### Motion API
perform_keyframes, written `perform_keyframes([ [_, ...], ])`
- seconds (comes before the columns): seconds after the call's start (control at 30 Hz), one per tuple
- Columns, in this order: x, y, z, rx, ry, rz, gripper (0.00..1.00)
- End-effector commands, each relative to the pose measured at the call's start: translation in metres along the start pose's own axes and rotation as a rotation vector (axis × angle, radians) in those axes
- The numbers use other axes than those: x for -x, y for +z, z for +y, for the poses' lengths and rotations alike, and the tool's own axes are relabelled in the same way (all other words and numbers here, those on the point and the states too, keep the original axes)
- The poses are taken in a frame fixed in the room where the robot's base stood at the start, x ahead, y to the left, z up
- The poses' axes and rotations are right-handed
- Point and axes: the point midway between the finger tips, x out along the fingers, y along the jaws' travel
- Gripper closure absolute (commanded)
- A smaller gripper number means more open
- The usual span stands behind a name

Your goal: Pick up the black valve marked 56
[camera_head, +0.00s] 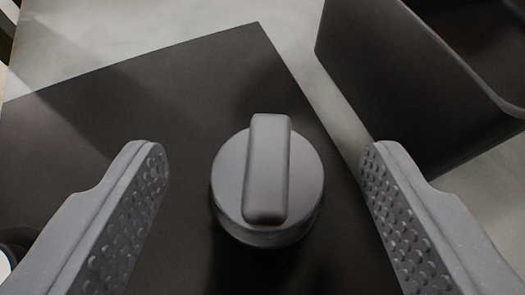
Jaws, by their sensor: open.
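A dark grey round valve (268,185) with a raised bar handle across its top sits on a flat black panel (190,75). No number shows on the valve from this angle. My gripper (265,165) is open, with one studded grey finger to the left of the valve and the other to its right. Neither finger touches the valve, and there is a gap on both sides. The lower part of the valve's side is in shadow.
A dark open-topped bin (400,80) stands at the upper right, close to the panel's right edge. A pale grey floor (120,30) shows beyond the panel. A small dark round object with a white part (5,265) is cut off at the lower left edge.

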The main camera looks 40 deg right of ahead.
Motion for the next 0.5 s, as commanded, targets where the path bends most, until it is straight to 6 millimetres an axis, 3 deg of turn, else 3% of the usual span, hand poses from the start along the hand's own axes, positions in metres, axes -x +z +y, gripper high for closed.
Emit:
perform_keyframes([
  [0.4, -0.0098, 0.0003, 0.0010, -0.001, 0.001, 0.000, 0.37],
  [0.5, -0.0098, 0.0002, 0.0009, -0.001, 0.001, 0.000, 0.62],
])
